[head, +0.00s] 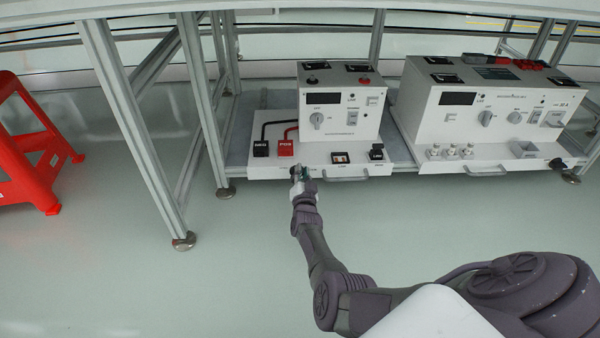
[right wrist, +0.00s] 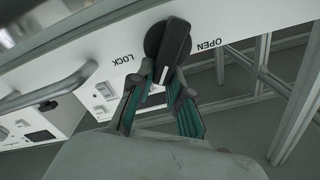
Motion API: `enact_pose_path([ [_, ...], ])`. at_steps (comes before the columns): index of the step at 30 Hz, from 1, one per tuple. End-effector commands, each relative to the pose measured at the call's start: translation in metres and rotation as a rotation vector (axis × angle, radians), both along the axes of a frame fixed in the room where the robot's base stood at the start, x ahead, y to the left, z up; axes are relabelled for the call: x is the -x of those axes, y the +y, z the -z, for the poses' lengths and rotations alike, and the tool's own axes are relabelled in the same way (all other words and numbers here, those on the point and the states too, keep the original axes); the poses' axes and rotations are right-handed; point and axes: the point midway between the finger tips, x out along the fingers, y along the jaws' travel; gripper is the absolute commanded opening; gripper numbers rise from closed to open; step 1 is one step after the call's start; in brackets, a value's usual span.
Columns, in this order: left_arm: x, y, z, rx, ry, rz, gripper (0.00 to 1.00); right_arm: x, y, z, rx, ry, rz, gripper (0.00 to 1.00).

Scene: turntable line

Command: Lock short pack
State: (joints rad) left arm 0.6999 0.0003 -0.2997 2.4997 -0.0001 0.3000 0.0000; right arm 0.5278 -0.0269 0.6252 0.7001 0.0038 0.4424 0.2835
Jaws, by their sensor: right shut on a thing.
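The short pack (head: 340,110) is the smaller white unit at the left on the low shelf, with a white front tray (head: 310,160). My right gripper (head: 298,173) is at the left part of its front edge. In the right wrist view my right gripper (right wrist: 160,95) is shut on a black rotary knob (right wrist: 170,48) on the white front panel. The knob sits between the upside-down words LOCK, at left, and OPEN, at right. A white mark shows on its lower end, pointing between the two words. My left gripper is not in view.
A longer white unit (head: 490,105) stands to the right on the same shelf. A bar handle (head: 345,178) is beside the knob. Grey frame legs (head: 135,130) stand to the left, with a red stool (head: 28,140) beyond. The floor in front is clear.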

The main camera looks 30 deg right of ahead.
Motion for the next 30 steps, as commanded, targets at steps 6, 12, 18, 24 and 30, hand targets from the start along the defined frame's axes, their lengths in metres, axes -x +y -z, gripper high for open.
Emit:
enact_pose_path([
  [6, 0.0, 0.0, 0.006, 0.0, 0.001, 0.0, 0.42, 0.002, -0.005, 0.005, -0.174, -0.108, 0.001, 0.0],
  [12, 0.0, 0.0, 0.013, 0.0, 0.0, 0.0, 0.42, 0.004, -0.007, 0.01, -0.337, -0.208, 0.001, 0.0],
  [18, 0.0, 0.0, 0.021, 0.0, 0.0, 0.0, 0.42, 0.005, -0.01, 0.014, -0.497, -0.305, 0.001, 0.0],
  [24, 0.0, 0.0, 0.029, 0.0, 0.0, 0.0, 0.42, 0.006, -0.011, 0.019, -0.637, -0.391, 0.001, 0.0],
  [30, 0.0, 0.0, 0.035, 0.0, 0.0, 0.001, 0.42, 0.006, -0.011, 0.021, -0.742, -0.456, 0.001, 0.0],
])
